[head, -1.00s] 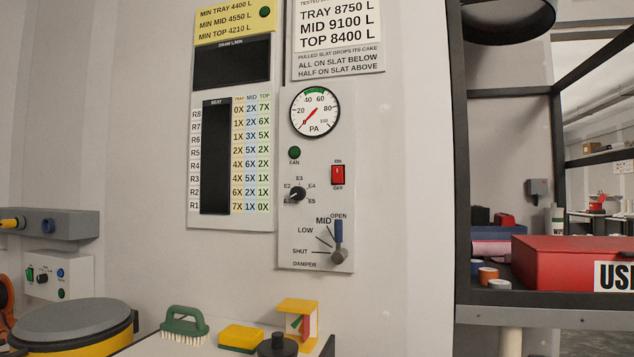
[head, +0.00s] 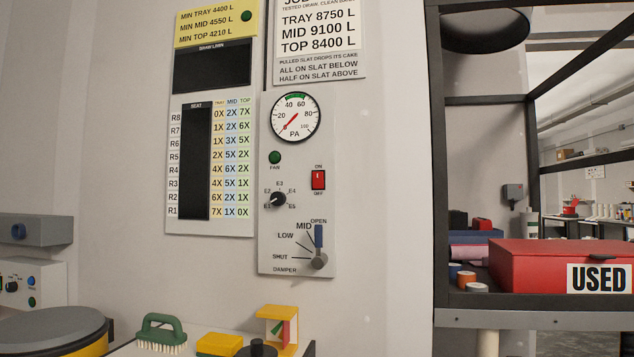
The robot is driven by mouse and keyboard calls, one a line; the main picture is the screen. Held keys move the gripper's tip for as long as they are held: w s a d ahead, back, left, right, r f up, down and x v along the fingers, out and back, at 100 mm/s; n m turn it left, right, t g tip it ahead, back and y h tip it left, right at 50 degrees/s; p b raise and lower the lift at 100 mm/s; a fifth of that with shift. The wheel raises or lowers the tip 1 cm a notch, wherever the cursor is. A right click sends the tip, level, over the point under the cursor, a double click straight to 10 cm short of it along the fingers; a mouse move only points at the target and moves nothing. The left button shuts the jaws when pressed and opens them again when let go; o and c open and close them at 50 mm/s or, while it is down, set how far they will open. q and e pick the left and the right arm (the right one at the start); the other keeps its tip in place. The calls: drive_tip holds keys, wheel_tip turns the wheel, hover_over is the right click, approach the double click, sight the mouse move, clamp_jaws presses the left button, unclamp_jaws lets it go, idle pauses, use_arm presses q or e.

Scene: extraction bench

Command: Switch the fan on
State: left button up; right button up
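The fan's control panel (head: 330,240) is on the wall at the middle of the head view. It carries a red rocker switch (head: 318,180) marked ON above and OFF below; I cannot tell for sure which way it is tipped. A dark green FAN lamp (head: 275,158) sits to its left. The round PA gauge (head: 296,118) above has its red needle near the low end. A dial (head: 278,199) marked E1 to E5 points towards the lower left. The damper lever (head: 318,238) stands upright at OPEN. Neither of my grippers shows.
A bench corner below the panel holds a green brush (head: 163,331), a yellow sponge (head: 219,344) and a yellow-and-white holder (head: 282,325). A black-framed shelf with a red box (head: 545,262) marked USED stands at right.

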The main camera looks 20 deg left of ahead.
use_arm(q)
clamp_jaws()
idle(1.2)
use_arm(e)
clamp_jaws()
